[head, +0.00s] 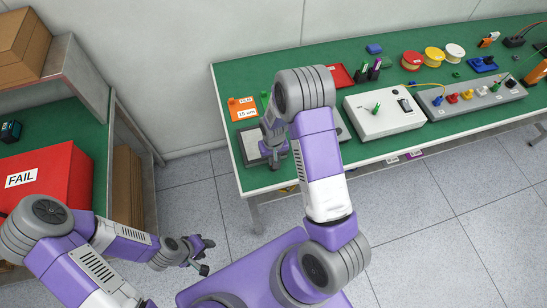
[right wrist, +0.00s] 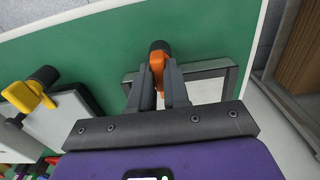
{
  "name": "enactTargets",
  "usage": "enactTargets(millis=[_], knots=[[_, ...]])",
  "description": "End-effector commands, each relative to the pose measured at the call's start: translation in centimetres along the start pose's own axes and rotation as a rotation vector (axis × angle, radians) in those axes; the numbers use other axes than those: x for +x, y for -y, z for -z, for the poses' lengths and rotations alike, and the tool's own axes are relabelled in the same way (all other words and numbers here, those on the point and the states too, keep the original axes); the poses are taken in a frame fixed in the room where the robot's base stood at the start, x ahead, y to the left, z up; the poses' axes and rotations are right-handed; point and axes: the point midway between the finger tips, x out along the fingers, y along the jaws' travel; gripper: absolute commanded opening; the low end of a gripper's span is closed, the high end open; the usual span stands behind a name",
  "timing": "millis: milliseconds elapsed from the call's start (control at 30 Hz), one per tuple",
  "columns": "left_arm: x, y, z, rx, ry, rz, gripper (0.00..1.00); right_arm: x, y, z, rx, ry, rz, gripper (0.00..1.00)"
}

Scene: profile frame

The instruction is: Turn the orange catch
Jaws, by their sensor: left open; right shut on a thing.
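The orange catch (right wrist: 157,62) shows in the right wrist view, with a black round end at its top. It sits at the edge of a grey profile frame (right wrist: 232,68) on the green table. My right gripper (right wrist: 159,80) has its two fingers on either side of the catch and is shut on it. In the head view the frame (head: 247,146) lies at the table's near left corner, partly hidden by my right arm, and I cannot make out the catch there. My left gripper (head: 202,258) is open and empty, low and away from the table.
A yellow lever with a black knob (right wrist: 28,97) shows at the left of the right wrist view. A white box (head: 383,116) stands right of my right arm. An orange film card (head: 242,108) lies behind the frame. A red FAIL bin (head: 50,185) stands on the shelf at left.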

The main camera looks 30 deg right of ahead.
Motion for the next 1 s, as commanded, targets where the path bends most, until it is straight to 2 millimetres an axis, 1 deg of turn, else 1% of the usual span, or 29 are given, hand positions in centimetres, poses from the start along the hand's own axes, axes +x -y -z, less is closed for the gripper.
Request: enactTargets(millis=[167, 367, 667, 1000], knots=[[0.09, 0.03, 0.0, 0.0, 0.0, 0.0, 0.43, -0.01, -0.01, -0.01, 0.029, 0.0, 0.0, 0.0], [0.35, 0.13, 0.01, 0.0, 0.0, 0.0, 0.43, 0.01, 0.03, 0.0, 0.124, 0.0, 0.0, 0.0], [0.66, 0.25, 0.02, 0.0, 0.0, 0.0, 0.43, -0.01, 0.03, -0.02, 0.383, 0.001, -0.001, 0.0], [0.34, 0.13, 0.01, 0.0, 0.0, 0.0, 0.43, -0.11, 0.02, -0.02, 0.707, 0.001, -0.001, 0.0]])
